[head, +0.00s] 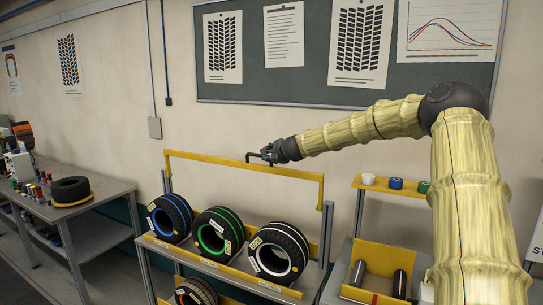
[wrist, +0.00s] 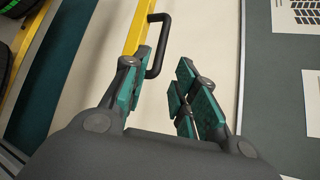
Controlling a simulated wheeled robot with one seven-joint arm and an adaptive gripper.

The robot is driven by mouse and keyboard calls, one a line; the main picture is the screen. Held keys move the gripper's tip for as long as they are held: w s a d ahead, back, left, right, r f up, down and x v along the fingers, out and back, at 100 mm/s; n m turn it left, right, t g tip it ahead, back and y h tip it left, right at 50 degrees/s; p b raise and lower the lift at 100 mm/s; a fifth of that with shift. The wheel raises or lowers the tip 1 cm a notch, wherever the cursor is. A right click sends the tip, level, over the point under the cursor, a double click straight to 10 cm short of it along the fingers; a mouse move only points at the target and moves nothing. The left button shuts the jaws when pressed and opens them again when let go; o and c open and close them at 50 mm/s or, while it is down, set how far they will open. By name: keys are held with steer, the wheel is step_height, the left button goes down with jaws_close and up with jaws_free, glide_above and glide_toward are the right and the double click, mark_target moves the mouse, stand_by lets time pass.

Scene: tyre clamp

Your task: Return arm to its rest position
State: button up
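My gripper (head: 269,152) is at the end of the outstretched arm, in front of the wall above the tyre rack. In the wrist view its two teal-padded fingers (wrist: 163,75) are apart, with pale wall showing between them. A black bent handle (wrist: 166,40) is at the yellow bar (wrist: 137,28), just beyond the left finger. That finger overlaps the handle's lower end in the picture; I cannot tell whether they touch. In the head view the handle (head: 249,156) shows at the gripper's left.
Below my gripper is a rack with a yellow top bar (head: 222,166) and blue (head: 170,218), green (head: 219,234) and white-striped (head: 278,252) tyres. A bench (head: 110,190) stands left. A yellow shelf (head: 392,188) with small rolls is right. A green board (head: 300,82) hangs behind.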

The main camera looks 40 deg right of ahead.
steer(key=shift+s, duration=0.15)
stand_by(0.5)
steer(key=s+a+f+n+g+y+b, duration=0.15)
steer(key=a+f+n, duration=0.25)
steer(key=a+f, duration=0.65)
steer(key=s+a+f+n+g, duration=0.1)
steer(key=a+f+n+g, duration=0.15)
steer(key=a+f, duration=0.75)
steer(key=s+a+f+n+g, duration=0.1)
steer(key=s+a+f+n, duration=0.45)
steer(key=f, duration=0.65)
steer(key=s+a+f+n+g, duration=0.1)
steer(key=s+a+f+n, duration=0.1)
steer(key=s+a+f, duration=0.75)
steer(key=s+a+f+n+g+y+b, duration=0.1)
steer(key=s+a+f+n+g, duration=0.15)
steer(key=s+f, duration=0.7)
steer(key=s+a+f+n+g+y+b, duration=0.1)
steer(key=s+a+f+n, duration=0.3)
steer(key=s+f, duration=0.55)
steer(key=s+a+f+n+g, duration=0.1)
steer(key=s+a+n+g, duration=0.1)
steer(key=s, duration=1)
steer(key=s+a+f+n+g+b, duration=0.1)
steer(key=s+a+f+n+g, duration=0.1)
steer(key=s, duration=1)
steer(key=shift+a+f+n, duration=0.25)
steer(key=shift+a+n, duration=0.2)
steer(key=shift+a, duration=0.75)
